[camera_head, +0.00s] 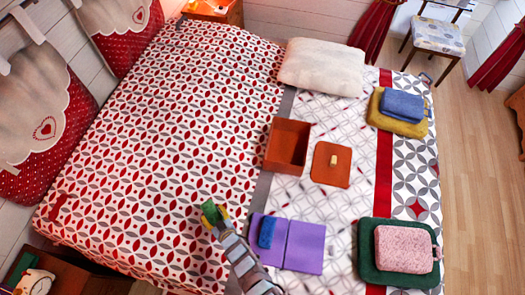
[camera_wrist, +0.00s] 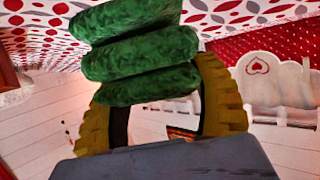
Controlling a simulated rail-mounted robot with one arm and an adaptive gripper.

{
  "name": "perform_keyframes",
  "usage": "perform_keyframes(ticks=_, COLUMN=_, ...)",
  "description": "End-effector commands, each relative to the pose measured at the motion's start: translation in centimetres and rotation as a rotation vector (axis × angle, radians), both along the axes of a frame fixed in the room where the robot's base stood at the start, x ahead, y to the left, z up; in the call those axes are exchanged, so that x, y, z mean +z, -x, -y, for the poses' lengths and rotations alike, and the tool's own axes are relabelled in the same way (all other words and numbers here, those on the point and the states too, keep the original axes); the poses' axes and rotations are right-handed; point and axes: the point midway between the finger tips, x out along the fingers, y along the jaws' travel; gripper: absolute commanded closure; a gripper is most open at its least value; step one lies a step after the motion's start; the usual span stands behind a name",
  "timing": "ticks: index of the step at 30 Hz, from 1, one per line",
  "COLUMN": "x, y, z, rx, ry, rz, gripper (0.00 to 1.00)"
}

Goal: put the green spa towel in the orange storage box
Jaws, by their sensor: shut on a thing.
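My gripper (camera_head: 216,219) is over the lower right part of the patterned bed, shut on the green spa towel (camera_head: 208,211). In the wrist view the green towel (camera_wrist: 140,62) is a thick, folded bundle between my yellow fingers (camera_wrist: 165,92), hiding their tips. The orange storage box (camera_head: 288,146) is open and looks empty. It rests on the bed, up and to the right of my gripper. Its orange lid (camera_head: 331,165) with a pale knob lies beside it on the right.
A purple folded cloth with a blue one (camera_head: 301,246) lies right of my arm. A dark green towel (camera_head: 370,270) under a pink one, a yellow towel (camera_head: 412,127) under a blue one, and a cream pillow (camera_head: 321,67) lie farther right. The bed's left side is clear.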

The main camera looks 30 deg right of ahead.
Motion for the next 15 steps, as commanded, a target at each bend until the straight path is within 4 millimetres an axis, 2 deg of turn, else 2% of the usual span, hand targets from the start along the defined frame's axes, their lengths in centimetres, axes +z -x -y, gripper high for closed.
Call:
perform_keyframes(ticks=6, x=-2.2, y=-0.8, z=4.0, rx=-0.076, ry=0.002, rz=-0.002, gripper=0.75)
perform_keyframes(ticks=12, x=-3.0, y=-1.6, z=7.2, rx=-0.137, ry=0.004, rz=0.000, gripper=0.75)
perform_keyframes(ticks=15, x=-3.1, y=-1.8, z=8.0, rx=-0.155, ry=0.002, rz=0.000, gripper=0.75)
